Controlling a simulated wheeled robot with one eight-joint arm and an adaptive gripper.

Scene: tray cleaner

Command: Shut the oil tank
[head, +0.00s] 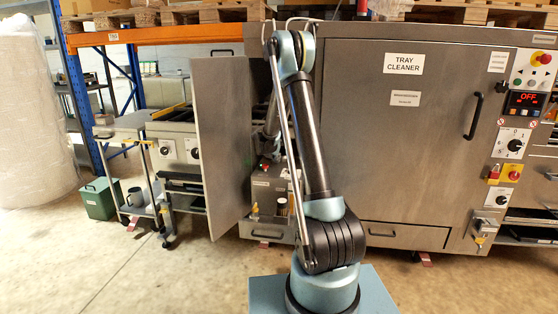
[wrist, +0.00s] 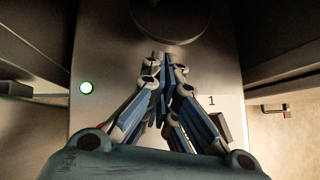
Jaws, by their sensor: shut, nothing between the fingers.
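My gripper (wrist: 163,62) is shut and empty in the wrist view. Its fingertips point at a steel panel (wrist: 110,45), just below a dark round part (wrist: 170,18) at the top; I cannot tell whether they touch. A low steel unit (head: 266,190) with small labels and fittings stands behind my arm. No part is clearly readable as the oil tank, and its lid cannot be made out.
A tall steel door (head: 221,140) stands open left of my arm. The tray cleaner (head: 440,140) is on the right, its large door shut. A steel cart (head: 130,150) and a green box (head: 99,199) are at the left. The floor (head: 130,270) in front is clear.

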